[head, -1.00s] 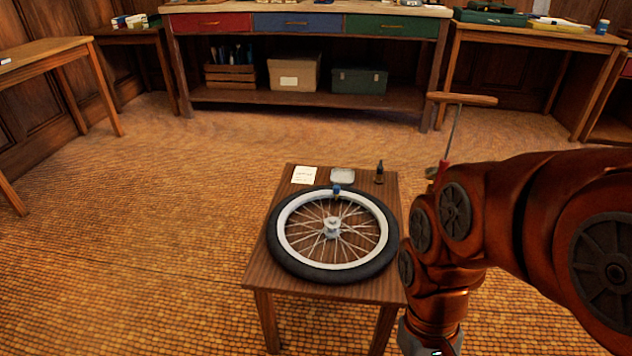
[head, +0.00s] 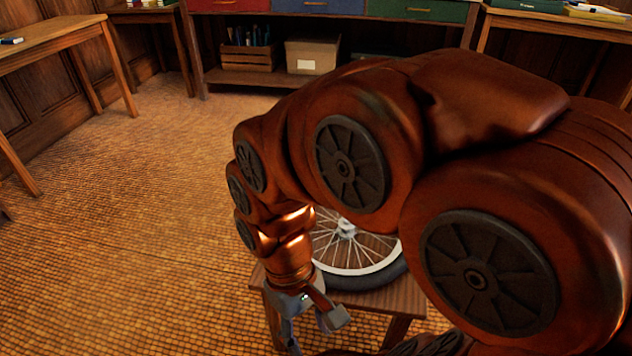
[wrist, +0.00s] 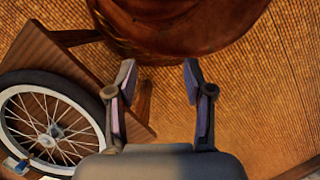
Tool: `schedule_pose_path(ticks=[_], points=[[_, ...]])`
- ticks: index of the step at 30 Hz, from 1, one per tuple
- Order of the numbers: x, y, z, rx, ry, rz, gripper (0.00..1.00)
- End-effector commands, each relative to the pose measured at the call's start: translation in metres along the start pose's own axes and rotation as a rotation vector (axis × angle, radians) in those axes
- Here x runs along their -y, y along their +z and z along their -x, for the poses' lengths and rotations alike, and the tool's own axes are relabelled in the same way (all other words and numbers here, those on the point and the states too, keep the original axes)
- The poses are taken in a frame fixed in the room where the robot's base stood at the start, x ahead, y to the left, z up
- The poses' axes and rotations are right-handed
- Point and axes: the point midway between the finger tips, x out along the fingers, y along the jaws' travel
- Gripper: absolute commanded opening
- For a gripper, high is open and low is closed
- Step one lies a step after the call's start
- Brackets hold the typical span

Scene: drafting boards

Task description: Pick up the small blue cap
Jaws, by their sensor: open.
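The small blue cap seems to be the blue bit (wrist: 22,166) at the wheel's rim, at the lower left edge of the wrist view. It is small there, and my arm hides that spot in the head view. The spoked wheel (head: 352,270) with black tyre lies flat on a small wooden table (head: 408,297); the wheel also shows in the wrist view (wrist: 88,95). My gripper (head: 320,322) is open and empty, pointing down by the table's near left edge. In the wrist view its fingers (wrist: 158,76) are spread above the floor, to the right of the wheel.
My arm covers much of the small table. A long workbench (head: 262,82) with a crate (head: 248,60) and a cardboard box (head: 311,57) stands at the back. A side table (head: 50,42) is at the left. The floor (head: 130,230) at left is clear.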

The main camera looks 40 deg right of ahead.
Motion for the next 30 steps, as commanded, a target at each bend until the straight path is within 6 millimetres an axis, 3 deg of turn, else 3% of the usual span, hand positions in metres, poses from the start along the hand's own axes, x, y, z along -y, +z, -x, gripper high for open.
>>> schedule_pose_path(ticks=[7,14,22,30], points=[[-0.020,-0.068,0.036,-0.092,-0.079,0.090,0.52],[-0.073,-0.144,0.069,-0.232,-0.130,0.186,0.52],[-0.180,-0.210,0.090,-0.406,-0.126,0.244,0.52],[-0.316,-0.235,0.087,-0.548,-0.048,0.256,0.52]])
